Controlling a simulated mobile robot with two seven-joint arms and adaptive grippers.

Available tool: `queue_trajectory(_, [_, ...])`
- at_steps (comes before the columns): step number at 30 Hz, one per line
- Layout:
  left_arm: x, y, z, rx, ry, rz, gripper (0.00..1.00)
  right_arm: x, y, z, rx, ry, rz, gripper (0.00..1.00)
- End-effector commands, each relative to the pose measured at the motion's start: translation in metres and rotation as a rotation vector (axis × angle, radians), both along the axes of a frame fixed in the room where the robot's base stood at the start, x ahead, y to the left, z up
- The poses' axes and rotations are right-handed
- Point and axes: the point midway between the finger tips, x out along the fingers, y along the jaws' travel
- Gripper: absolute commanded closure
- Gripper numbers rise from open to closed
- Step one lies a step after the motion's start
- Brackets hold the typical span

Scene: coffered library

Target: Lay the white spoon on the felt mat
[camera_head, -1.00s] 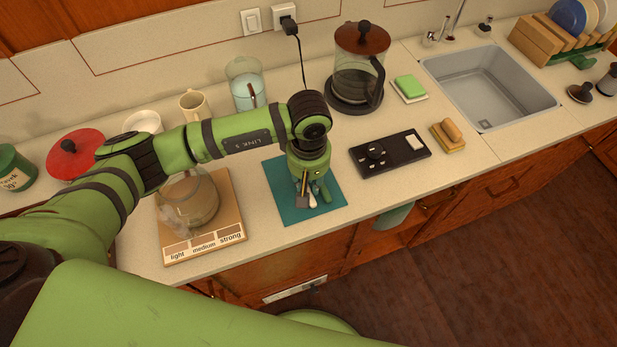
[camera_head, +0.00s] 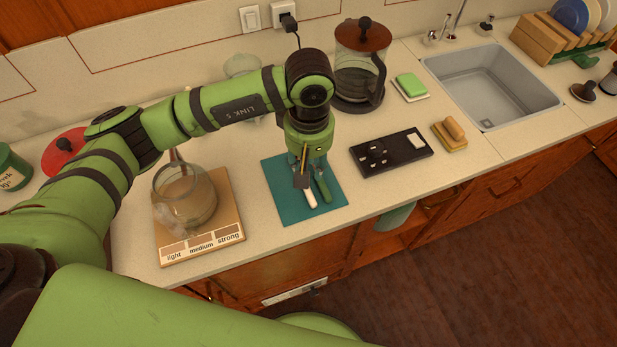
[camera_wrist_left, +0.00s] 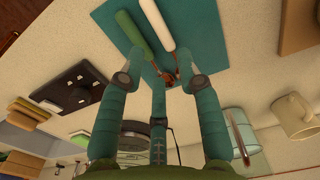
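The white spoon (camera_head: 310,198) lies on the teal felt mat (camera_head: 284,204), its white handle toward the front edge. A green-handled utensil (camera_head: 324,188) lies close on its right. In the left wrist view the white handle (camera_wrist_left: 158,20) and green handle (camera_wrist_left: 133,30) rest on the mat (camera_wrist_left: 205,30); their coppery far ends show between my fingers. My left gripper (camera_head: 306,163) points down just above the mat, over these ends. Its fingers (camera_wrist_left: 160,62) are spread and appear to hold nothing. My right gripper is not in view.
A glass carafe (camera_head: 186,200) stands on a wooden board (camera_head: 228,205) left of the mat. A black control panel (camera_head: 390,153) lies to the right, with a coffee press (camera_head: 359,65) behind. A sponge and brush (camera_head: 451,133) sit before the sink (camera_head: 490,85).

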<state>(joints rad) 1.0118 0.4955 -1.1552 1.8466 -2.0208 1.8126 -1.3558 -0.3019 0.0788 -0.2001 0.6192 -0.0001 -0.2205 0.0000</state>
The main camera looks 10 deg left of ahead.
Motion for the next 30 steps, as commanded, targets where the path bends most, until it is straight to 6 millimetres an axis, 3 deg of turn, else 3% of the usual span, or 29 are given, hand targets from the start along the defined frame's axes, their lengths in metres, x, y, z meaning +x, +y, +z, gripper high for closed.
queue_trajectory(6, [0.001, -0.001, 0.039, -0.001, -0.003, 0.001, 0.65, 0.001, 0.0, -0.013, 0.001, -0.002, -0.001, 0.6])
queue_trajectory(10, [0.0, -0.001, 0.051, -0.002, -0.001, 0.0, 0.65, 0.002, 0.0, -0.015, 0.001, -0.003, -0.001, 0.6])
queue_trajectory(30, [0.0, -0.001, 0.056, 0.0, 0.002, 0.0, 0.65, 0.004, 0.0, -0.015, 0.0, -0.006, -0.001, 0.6])
